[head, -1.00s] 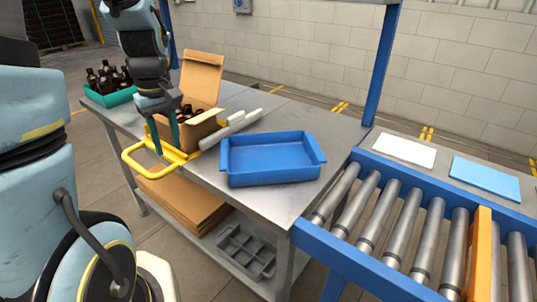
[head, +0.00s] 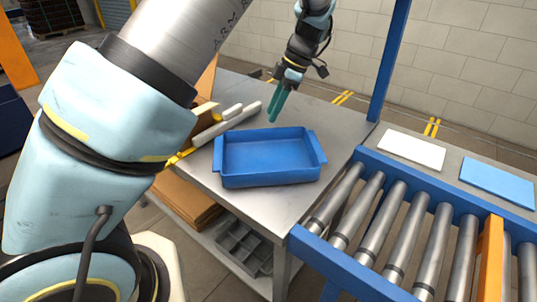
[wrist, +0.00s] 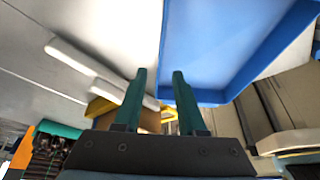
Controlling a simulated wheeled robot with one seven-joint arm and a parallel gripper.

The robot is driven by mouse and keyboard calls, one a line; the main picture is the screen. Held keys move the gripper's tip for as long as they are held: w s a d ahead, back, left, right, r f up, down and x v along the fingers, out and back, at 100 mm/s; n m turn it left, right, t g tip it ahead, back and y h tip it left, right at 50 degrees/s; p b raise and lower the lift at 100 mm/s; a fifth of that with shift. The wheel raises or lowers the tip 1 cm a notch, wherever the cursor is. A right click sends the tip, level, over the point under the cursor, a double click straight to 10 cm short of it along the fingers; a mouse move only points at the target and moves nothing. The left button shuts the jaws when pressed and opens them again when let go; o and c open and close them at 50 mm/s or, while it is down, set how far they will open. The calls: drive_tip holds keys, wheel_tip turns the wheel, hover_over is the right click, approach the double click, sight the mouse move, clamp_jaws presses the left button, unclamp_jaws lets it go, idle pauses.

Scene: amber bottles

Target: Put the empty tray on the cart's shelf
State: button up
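The empty blue tray (head: 268,160) lies on the metal table with its two end handles raised. In the wrist view the blue tray (wrist: 225,45) fills the upper right and is partly cut off. My gripper (head: 276,106) is above the table behind the tray's far rim, with its teal fingers pointing down. In the wrist view my gripper (wrist: 160,74) has its fingers apart with nothing between them. I cannot clearly make out a cart or its shelf.
The metal table (head: 262,207) has a lower shelf with a grey divider (head: 243,246) and cardboard. White rolls (head: 225,126) lie left of the tray. A roller conveyor (head: 400,225) adjoins on the right. A teal crate of bottles (wrist: 57,133) shows in the wrist view.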

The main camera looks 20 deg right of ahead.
sight(264, 141)
drive_tip(key=p+x, duration=0.2)
drive_tip(key=x, duration=0.6)
drive_tip(key=shift+d+f+p, duration=0.1)
drive_tip(key=shift+d+p, duration=0.1)
drive_tip(key=shift+p, duration=0.2)
clamp_jaws()
idle(1.0)
